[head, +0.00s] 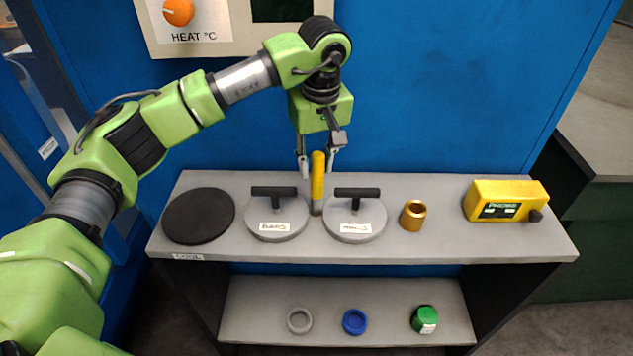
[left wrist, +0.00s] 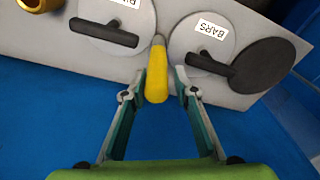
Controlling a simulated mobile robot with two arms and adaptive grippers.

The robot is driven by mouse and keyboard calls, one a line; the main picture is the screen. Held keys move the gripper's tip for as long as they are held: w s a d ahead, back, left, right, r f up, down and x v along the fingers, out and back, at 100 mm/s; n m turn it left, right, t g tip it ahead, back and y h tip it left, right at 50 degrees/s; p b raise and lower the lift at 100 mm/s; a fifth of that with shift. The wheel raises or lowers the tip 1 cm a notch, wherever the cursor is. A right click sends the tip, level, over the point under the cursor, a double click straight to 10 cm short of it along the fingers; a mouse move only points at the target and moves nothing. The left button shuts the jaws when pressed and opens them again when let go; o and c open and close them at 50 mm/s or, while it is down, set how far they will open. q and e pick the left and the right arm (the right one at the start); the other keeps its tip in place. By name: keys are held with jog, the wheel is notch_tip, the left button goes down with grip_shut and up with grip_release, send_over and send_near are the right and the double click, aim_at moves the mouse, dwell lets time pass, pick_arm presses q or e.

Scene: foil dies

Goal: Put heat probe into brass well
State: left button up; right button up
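The heat probe (head: 317,180) has a yellow handle and a short grey lower end, and stands roughly upright between two grey lidded discs. It also shows in the left wrist view (left wrist: 157,75). My left gripper (head: 318,166) is open, pointing down, with one finger on each side of the yellow handle; gaps show between fingers and handle. It shows the same in the left wrist view (left wrist: 161,78). The brass well (head: 413,214) is an open-topped cup on the shelf, right of the discs; part of it shows in the left wrist view (left wrist: 38,4). My right gripper is not in view.
The grey discs (head: 278,222) (head: 356,224) have black bar handles close beside the probe. A black round pad (head: 199,216) lies at left. A yellow meter box (head: 505,201) sits at right. A blue wall (head: 430,90) rises behind. Small rings and a green piece sit on the lower shelf.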

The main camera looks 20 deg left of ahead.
aim_at(315, 178)
pick_arm(q)
jog(key=shift+f+p, duration=0.6)
jog(key=f, duration=0.2)
jog(key=f+p, duration=0.1)
jog(key=shift+w+a+f, duration=0.2)
jog(key=shift+w+f, duration=0.05)
jog(key=shift+w, duration=0.05)
jog(key=shift+f, duration=0.2)
grip_shut()
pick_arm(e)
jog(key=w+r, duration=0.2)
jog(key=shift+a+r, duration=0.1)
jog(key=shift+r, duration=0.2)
pick_arm(q)
jog(key=shift+r, duration=0.1)
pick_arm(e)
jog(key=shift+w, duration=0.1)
